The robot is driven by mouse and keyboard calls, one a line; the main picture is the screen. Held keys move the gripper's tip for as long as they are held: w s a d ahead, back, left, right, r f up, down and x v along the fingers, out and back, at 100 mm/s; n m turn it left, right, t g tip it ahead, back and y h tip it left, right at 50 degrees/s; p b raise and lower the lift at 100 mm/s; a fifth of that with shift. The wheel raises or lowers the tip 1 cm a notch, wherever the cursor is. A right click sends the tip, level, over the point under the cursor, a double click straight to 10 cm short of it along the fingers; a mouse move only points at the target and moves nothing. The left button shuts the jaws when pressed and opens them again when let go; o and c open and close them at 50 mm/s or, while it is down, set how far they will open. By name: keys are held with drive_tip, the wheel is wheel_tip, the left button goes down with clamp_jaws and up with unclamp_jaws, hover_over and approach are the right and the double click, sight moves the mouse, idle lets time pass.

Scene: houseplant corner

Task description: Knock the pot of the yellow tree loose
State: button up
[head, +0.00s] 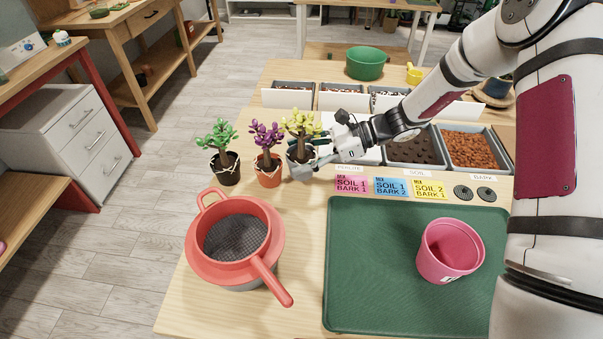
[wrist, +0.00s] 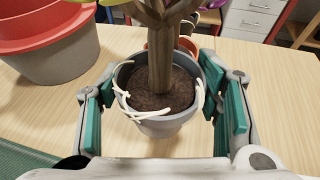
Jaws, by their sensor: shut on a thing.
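The yellow tree (head: 301,124) has yellow leaves and a brown trunk, and stands upright in a grey pot (head: 297,168) at the right end of a row of three potted trees. In the wrist view its grey pot (wrist: 163,122) shows dark soil and pale roots over the rim. My gripper (head: 318,158) reaches in from the right. In the wrist view my gripper (wrist: 165,112) has its teal-padded fingers on either side of the pot, shut on it. Whether the pot's base touches the table is hard to tell.
A purple tree in an orange pot (head: 268,176) stands close on the left, then a green tree in a black pot (head: 226,174). A red sieve (head: 212,262) is in front. A pink pot (head: 450,250) sits on a green mat (head: 375,290). Soil bins (head: 414,150) lie behind.

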wheel_tip(320, 180, down, 4)
drive_tip(key=shift+w+r+b, duration=0.1)
drive_tip(key=shift+b, duration=0.75)
drive_tip(key=shift+c, duration=0.5)
drive_tip(key=shift+r, duration=0.1)
drive_tip(key=shift+c, duration=0.4)
drive_tip(key=shift+r, duration=0.1)
drive_tip(key=shift+r, duration=0.15)
drive_tip(key=shift+r+p, duration=0.9)
drive_tip(key=shift+r, duration=0.5)
drive_tip(key=shift+f, duration=0.1)
